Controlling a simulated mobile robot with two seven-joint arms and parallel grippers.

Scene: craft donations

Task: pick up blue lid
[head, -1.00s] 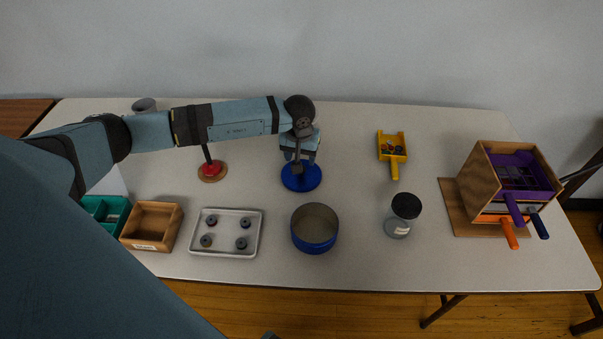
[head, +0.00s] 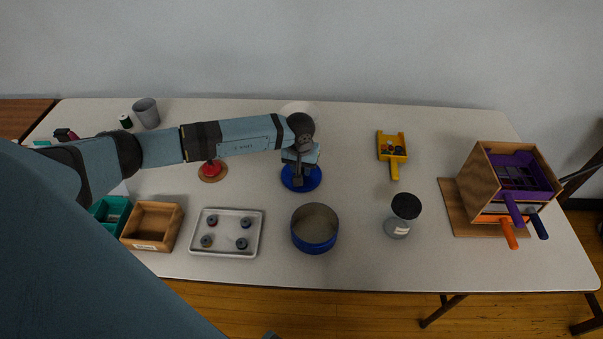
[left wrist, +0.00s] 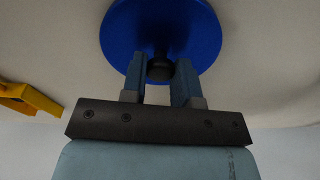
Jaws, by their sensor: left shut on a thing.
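The blue lid (head: 313,182) is a round disc lying on the table behind the round blue tin. In the left wrist view the blue lid (left wrist: 200,35) shows a dark knob (left wrist: 160,68) at its middle. My left gripper (head: 298,178) is over the lid, pointing down. In the left wrist view its two fingers (left wrist: 160,75) are closed around the knob. The lid appears to rest on the table. The open blue tin (head: 315,230) stands in front of it. My right gripper is not in view.
A yellow scoop (head: 392,150) lies to the right of the lid. A dark-lidded jar (head: 402,215) and a wooden drawer box (head: 480,185) stand further right. A grey tray (head: 225,248) with several spools and a wooden box (head: 152,225) stand at the front left.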

